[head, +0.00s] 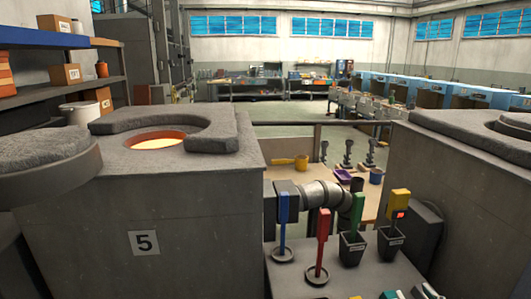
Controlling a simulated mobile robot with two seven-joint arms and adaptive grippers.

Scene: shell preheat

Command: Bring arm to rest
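No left gripper shows in the head view. Only a small piece of what seems to be my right gripper (428,291) shows at the bottom edge, low on the right. Its fingers are mostly cut off by the frame, so I cannot tell whether it is open or shut. Nothing held can be made out.
Furnace 5 (150,215) stands at left, its round opening (157,140) glowing. Another furnace (455,180) stands at right. Between them, a grey stand (345,282) carries blue, red, green and yellow-handled tools. A wooden table (290,175) lies behind. Shelves (45,85) are far left.

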